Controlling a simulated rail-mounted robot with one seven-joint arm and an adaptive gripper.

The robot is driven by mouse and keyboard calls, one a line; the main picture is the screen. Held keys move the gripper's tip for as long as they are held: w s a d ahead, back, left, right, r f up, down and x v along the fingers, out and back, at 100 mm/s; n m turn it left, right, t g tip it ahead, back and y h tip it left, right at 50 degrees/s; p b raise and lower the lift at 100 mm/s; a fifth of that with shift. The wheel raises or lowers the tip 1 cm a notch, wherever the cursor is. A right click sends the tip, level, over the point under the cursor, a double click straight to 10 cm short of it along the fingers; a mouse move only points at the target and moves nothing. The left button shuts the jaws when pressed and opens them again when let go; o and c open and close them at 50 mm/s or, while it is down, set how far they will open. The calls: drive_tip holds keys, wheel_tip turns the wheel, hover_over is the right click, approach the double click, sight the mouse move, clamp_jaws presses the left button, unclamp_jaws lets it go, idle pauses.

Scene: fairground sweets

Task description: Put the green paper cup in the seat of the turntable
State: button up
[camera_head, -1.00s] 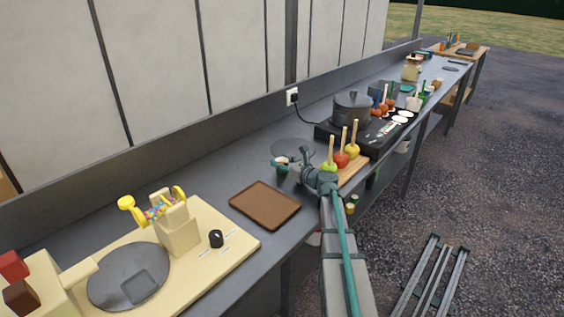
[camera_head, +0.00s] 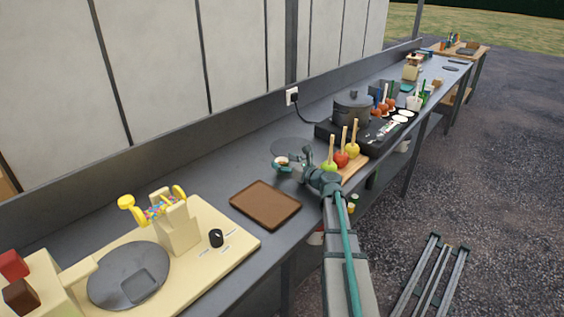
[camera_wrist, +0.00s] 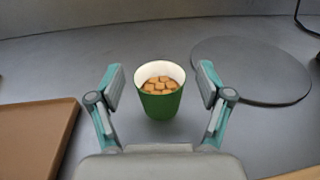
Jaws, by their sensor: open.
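The green paper cup (camera_wrist: 160,100) stands upright on the grey counter in the wrist view. It has a white inside and holds several brown cubes. My gripper (camera_wrist: 160,85) is open, with one finger on each side of the cup and visible gaps between. The turntable (camera_head: 110,272) is a grey disc on a cream base at the lower left, far from my gripper. Its seat (camera_head: 138,287) is a darker patch near the front right of the disc.
A brown tray (camera_head: 265,205) lies between my gripper and the cream base (camera_head: 228,242). A flat grey disc (camera_wrist: 250,68) lies to the cup's right. Candy apples (camera_head: 341,160) and a hob with a pot (camera_head: 352,108) stand further right.

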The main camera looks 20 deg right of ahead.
drive_tip(key=b+v, duration=0.1)
drive_tip(key=v, duration=0.8)
drive_tip(key=shift+s, duration=0.25)
drive_tip(key=shift+o, duration=0.5)
drive_tip(key=shift+s+d+r, duration=0.1)
drive_tip(key=shift+s+d, duration=0.15)
drive_tip(key=shift+s, duration=0.4)
